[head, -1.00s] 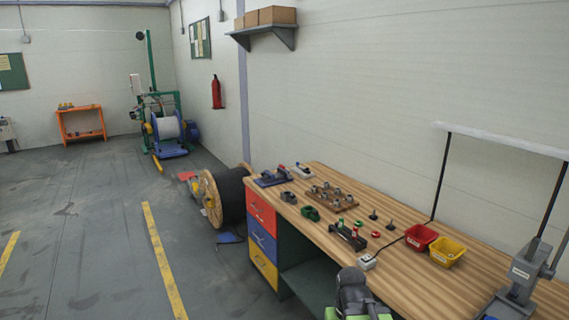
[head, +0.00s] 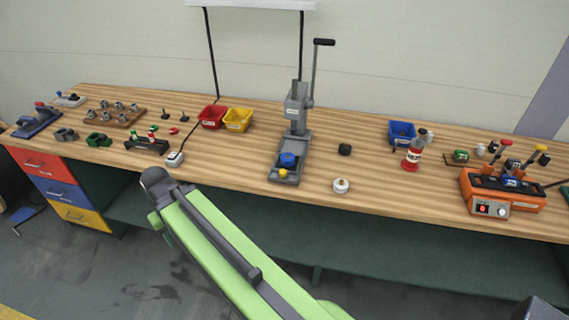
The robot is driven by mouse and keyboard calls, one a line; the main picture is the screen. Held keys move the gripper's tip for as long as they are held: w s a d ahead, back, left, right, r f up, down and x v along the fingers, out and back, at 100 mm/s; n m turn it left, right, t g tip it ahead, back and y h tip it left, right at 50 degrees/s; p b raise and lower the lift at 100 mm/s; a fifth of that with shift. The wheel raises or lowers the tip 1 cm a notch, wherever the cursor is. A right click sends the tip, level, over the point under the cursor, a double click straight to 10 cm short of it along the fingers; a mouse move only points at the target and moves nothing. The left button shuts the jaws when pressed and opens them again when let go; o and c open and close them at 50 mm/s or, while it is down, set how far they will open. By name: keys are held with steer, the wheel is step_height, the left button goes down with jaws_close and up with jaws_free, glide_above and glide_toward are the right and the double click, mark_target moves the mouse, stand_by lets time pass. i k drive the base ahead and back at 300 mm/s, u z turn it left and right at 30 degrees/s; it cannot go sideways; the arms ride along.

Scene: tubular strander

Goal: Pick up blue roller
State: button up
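A round blue part (head: 288,160), which looks like the blue roller, sits on the base of the grey lever press (head: 297,115) in the middle of the workbench. A small yellow-orange ball (head: 283,173) is just in front of it. Smaller blue pieces (head: 510,181) show in the orange device at the right, too small to tell apart. My green arm crosses the lower middle of the view, in front of the bench. My gripper cannot be made out in this view.
The wooden workbench (head: 240,180) spans the view. Red (head: 212,116), yellow (head: 237,120) and blue (head: 402,133) bins stand along its back. A white-topped round part (head: 341,186) and a black part (head: 345,149) lie right of the press. The orange device (head: 500,195) stands farther right.

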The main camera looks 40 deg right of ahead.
mark_target(286, 162)
steer(key=z, duration=1.3)
steer(key=k, duration=1.1)
steer(key=u, duration=0.9)
steer(key=i, duration=0.95)
steer(key=u, duration=0.35)
steer(key=i, duration=0.95)
steer(key=z, duration=0.6)
steer(key=i, duration=0.65)
steer(key=z, duration=0.55)
